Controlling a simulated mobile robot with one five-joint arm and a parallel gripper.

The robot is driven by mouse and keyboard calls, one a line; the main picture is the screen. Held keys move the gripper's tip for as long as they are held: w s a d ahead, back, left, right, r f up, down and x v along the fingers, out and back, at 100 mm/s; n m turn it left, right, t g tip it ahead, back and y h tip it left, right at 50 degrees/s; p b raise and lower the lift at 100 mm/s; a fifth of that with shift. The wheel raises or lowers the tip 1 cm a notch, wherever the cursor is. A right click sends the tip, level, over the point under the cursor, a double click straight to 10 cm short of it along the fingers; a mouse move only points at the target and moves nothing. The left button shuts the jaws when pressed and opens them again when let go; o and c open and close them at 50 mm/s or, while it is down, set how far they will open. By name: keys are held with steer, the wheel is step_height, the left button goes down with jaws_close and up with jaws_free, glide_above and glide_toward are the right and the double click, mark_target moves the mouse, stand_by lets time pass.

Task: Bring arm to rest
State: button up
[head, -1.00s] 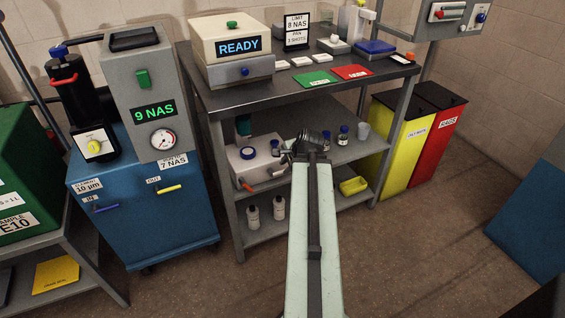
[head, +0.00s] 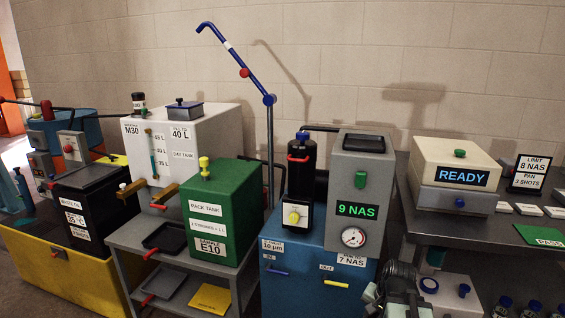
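My arm's upper end and my gripper (head: 374,292) show at the bottom edge of the head view, right of centre. They are in front of the blue filter cart (head: 318,285) and the left end of the grey bench (head: 405,215). The gripper is small and partly cut off by the frame edge, so its fingers cannot be made out clearly. I see nothing held in it, but cannot be sure. Most of the arm is out of view.
The cart's grey panel (head: 357,185) reads 9 NAS. Left of it stand a green pack tank (head: 222,215) and a white day tank (head: 215,125) on a grey stand. A yellow bin (head: 75,285) is far left. A READY unit (head: 460,175) sits on the bench.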

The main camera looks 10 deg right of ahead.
steer(key=s+a+n+g, duration=0.25)
steer(key=a+n, duration=0.55)
steer(key=a, duration=0.8)
step_height(320, 180, up, 25)
steer(key=a+p, duration=0.1)
steer(key=p, duration=2.4)
steer(key=shift+w+a+n+h+p, duration=0.15)
steer(key=shift+w+n+h+p, duration=0.05)
steer(key=shift+n+h+p, duration=0.2)
